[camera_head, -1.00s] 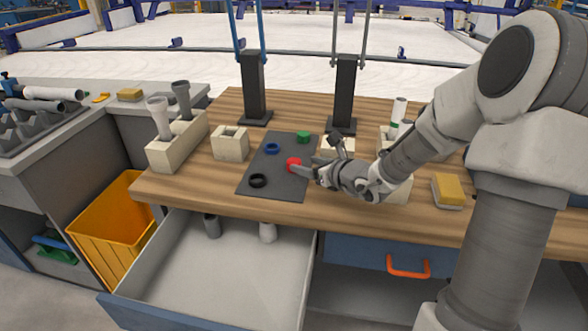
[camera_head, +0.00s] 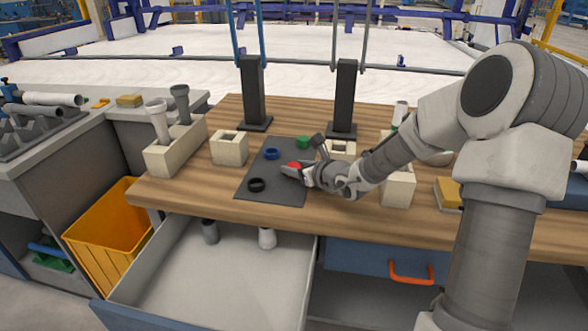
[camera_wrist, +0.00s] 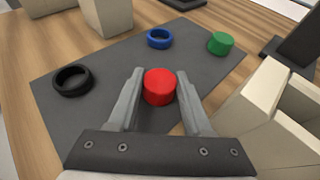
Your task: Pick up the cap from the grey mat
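A red cap (camera_wrist: 159,87) sits on the grey mat (camera_wrist: 110,58); it also shows in the head view (camera_head: 294,166). My gripper (camera_wrist: 160,93) is open, with one finger on each side of the red cap. A small gap shows between the cap and each finger, and I cannot tell the height of the fingertips above the mat. On the same mat are a green cap (camera_wrist: 221,43), a blue ring-like piece (camera_wrist: 159,39) and a black ring-like piece (camera_wrist: 72,80), all apart from my gripper. In the head view my gripper (camera_head: 290,172) partly covers the red cap.
A beige block (camera_wrist: 270,110) stands close at the right of the mat. Another beige block (camera_head: 229,147) is left of it. Two black posts (camera_head: 254,95) rise behind. An open drawer (camera_head: 215,265) lies below the table front. A yellow sponge (camera_head: 448,192) is at the right.

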